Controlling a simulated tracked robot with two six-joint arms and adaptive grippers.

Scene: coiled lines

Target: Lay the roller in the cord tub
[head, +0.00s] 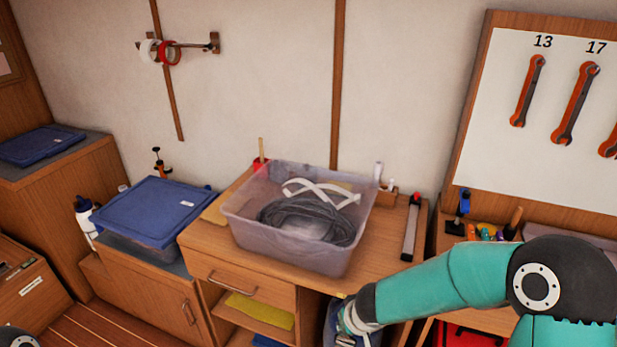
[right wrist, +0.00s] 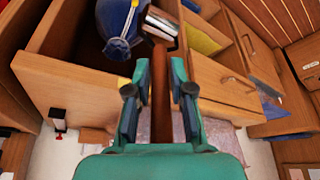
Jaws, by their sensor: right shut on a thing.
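The cord tub (head: 285,248) is a translucent, pale purple open box on the wooden cabinet top (head: 385,245). A grey coiled cord (head: 305,218) and a white strap (head: 320,190) lie in it. In the right wrist view the roller (right wrist: 162,28) has a shiny metal cylinder and a brown handle. My right gripper (right wrist: 159,75) is shut on the handle, with the metal end beyond the fingertips. In the head view my right gripper (head: 355,322) is low in front of the cabinet, below and right of the tub. My left gripper is out of view.
A blue rounded object (right wrist: 113,25) is close to the roller's metal end. A black and grey bar (head: 411,230) lies right of the tub. A blue-lidded box (head: 150,208) stands to the left. Open shelves with a yellow item (head: 262,310) are under the drawer.

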